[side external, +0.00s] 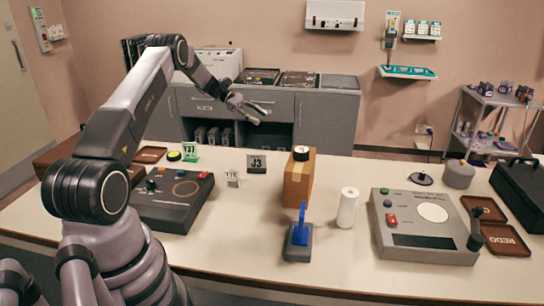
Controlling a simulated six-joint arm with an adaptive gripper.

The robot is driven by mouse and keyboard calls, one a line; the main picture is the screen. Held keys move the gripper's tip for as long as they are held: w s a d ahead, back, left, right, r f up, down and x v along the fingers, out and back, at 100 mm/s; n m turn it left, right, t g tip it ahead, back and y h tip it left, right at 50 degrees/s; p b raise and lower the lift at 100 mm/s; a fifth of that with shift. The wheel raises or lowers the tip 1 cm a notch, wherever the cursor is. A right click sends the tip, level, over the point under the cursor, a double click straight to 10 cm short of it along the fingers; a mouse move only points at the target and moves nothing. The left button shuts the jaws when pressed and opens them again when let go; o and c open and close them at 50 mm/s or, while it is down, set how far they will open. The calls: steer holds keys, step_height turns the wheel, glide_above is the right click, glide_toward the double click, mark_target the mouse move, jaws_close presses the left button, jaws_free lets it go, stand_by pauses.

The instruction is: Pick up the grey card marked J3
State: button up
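The grey card marked J3 (257,163) stands upright on the white table, near the back edge and left of the middle, its label facing the camera. My gripper (262,112) is in the air above and behind the card, as seen here. Its fingers look spread apart, with nothing between them. It is apart from the card.
A small tag (233,178) stands left of the card, and a green-framed Y37 card (190,151) farther left. A black control box (173,215) lies front left. A white roll (347,207) and grey console (390,245) are right.

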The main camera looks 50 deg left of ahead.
steer(key=s+a+f+n+t, duration=0.3)
steer(key=a+f+n, duration=0.1)
steer(key=a+f, duration=0.4)
steer(key=n+t, duration=0.3)
steer(key=t, duration=0.1)
glide_toward(263, 157)
steer(key=v, duration=0.3)
steer(key=shift+w+a+r, duration=0.1)
steer(key=shift+a, duration=0.2)
steer(key=shift+f+h, duration=0.3)
steer(key=shift+f, duration=0.05)
steer(key=x, duration=1.3)
steer(key=shift+d, duration=0.1)
jaws_close()
